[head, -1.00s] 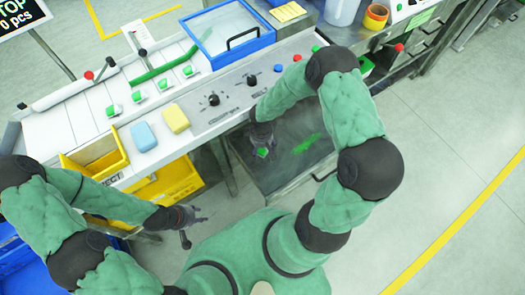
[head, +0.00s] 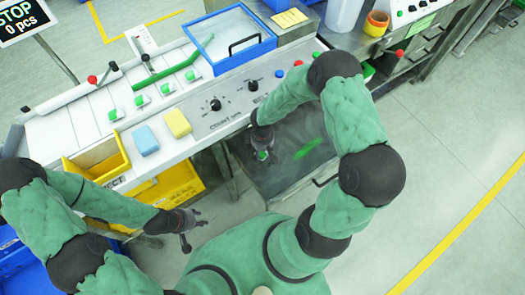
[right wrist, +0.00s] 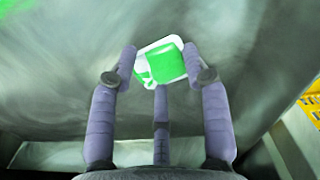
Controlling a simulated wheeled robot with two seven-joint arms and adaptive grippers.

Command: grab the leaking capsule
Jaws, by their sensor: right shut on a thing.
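The capsule (right wrist: 168,66), green and white, sits between the fingertips of my right gripper (right wrist: 160,68) in the right wrist view. The fingers close on it from both sides, with a third finger below. In the head view my right gripper (head: 263,146) reaches down into the grey metal bin (head: 270,180), and a bit of the capsule's green (head: 263,155) shows between its fingers. Whether the capsule touches the bin floor cannot be told. My left gripper (head: 188,222) is open and empty, in front of the machine and away from the capsule.
A green smear (head: 308,148) lies on the bin floor right of my right gripper. The control panel (head: 235,110) with knobs borders the bin behind. A yellow bin (head: 97,160), blue block (head: 145,140) and yellow block (head: 177,123) are at left. Floor at right is clear.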

